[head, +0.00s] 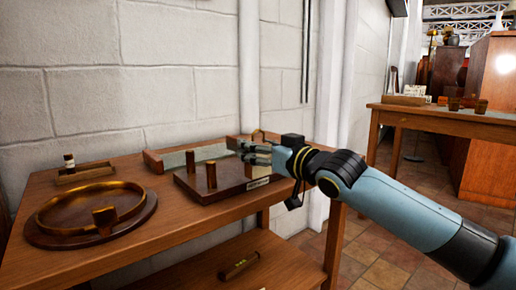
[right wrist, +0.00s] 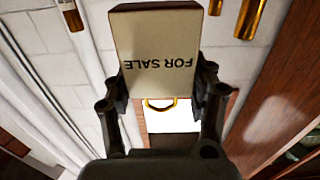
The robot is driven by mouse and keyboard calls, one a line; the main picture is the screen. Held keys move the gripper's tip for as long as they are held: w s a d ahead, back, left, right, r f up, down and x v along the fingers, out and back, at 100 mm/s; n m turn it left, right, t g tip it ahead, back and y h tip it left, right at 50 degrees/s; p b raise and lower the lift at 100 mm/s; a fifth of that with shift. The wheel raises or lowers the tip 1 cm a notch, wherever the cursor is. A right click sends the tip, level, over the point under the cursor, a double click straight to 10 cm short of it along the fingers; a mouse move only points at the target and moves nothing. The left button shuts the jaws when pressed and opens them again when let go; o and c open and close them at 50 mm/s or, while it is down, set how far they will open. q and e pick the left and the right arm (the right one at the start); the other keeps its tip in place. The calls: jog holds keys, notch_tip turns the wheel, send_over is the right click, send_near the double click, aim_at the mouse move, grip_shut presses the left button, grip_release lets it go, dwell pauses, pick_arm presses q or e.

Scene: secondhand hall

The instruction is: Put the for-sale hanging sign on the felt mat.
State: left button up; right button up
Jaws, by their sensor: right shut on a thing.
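The for-sale hanging sign (right wrist: 157,35) is a cream block with dark "FOR SALE" lettering that reads upside down in the right wrist view. My right gripper (right wrist: 160,88) is shut on it, with one finger at each side. In the head view my right gripper (head: 247,150) is over the back right part of a dark wooden board, near the wall. There I cannot clearly pick out the sign. I cannot make out the felt mat with certainty in either view. My left gripper is not in view.
The dark board (head: 206,193) carries upright wooden pieces and has a pale label at its front edge. Another table (head: 425,118) stands at right.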

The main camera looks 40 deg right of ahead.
notch_tip(320, 180, down, 3)
jog(key=shift+f+b, duration=0.1)
jog(key=shift+b, duration=0.25)
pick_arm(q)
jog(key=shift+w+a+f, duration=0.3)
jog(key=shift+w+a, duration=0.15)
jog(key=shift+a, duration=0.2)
pick_arm(e)
jog(key=shift+f, duration=0.35)
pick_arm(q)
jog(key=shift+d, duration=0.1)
pick_arm(e)
jog(key=shift+f, duration=0.15)
jog(key=o, duration=1.3)
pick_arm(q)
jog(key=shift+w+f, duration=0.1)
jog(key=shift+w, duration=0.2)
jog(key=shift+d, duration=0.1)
